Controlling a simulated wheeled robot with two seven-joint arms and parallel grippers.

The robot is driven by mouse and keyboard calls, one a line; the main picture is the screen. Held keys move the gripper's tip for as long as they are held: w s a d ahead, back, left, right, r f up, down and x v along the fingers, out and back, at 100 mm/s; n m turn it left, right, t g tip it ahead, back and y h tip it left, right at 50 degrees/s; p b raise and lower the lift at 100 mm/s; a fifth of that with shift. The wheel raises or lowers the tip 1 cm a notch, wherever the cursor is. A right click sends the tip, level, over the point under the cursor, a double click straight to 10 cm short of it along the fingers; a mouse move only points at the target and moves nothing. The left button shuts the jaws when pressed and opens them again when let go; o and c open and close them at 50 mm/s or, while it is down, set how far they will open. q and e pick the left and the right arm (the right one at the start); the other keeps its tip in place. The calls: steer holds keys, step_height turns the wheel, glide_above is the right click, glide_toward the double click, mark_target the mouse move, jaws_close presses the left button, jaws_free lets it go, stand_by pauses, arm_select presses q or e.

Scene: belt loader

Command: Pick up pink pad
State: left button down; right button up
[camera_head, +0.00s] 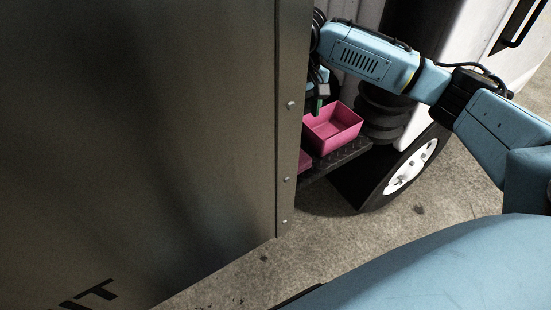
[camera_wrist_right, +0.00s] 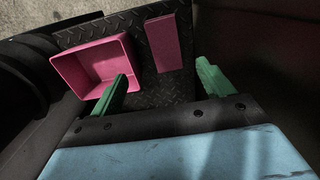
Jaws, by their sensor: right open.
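The pink pad (camera_wrist_right: 164,43) lies flat on a black tread-plate step (camera_wrist_right: 182,88) in the right wrist view, beside an open pink box (camera_wrist_right: 92,63). In the head view only a sliver of the pad (camera_head: 305,160) shows past the metal panel, left of the pink box (camera_head: 334,128). My right gripper (camera_wrist_right: 166,76) is open and empty. Its green fingers are spread, the left one overlapping the box's near edge in the picture, the right one to the right of the pad. The pad is ahead of the fingertips, not between them. My left gripper is not in view.
A large dark metal panel (camera_head: 140,130) fills the left of the head view and hides part of the step. A wheel (camera_head: 405,172) and a white vehicle body (camera_head: 460,35) stand beside the step. Bare concrete floor (camera_head: 330,245) lies in front.

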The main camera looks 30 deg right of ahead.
steer(key=f, duration=0.7)
steer(key=shift+w+a+b, duration=0.2)
steer(key=shift+a+b, duration=0.15)
steer(key=shift+b, duration=0.05)
step_height(320, 180, down, 6)
steer(key=shift+w+a+r+b, duration=0.1)
steer(key=shift+b, duration=0.2)
steer(key=c, duration=1.1)
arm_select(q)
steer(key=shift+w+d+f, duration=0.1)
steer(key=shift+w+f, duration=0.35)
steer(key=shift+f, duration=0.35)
arm_select(e)
steer(key=shift+o, duration=0.2)
steer(key=shift+r, duration=0.1)
steer(key=shift+r, duration=0.55)
step_height(320, 180, up, 3)
steer(key=shift+f, duration=0.2)
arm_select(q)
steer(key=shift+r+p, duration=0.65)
arm_select(e)
steer(key=s+d, duration=0.3)
steer(key=s, duration=1.4)
steer(key=shift+s+f, duration=0.15)
steer(key=shift+s, duration=0.25)
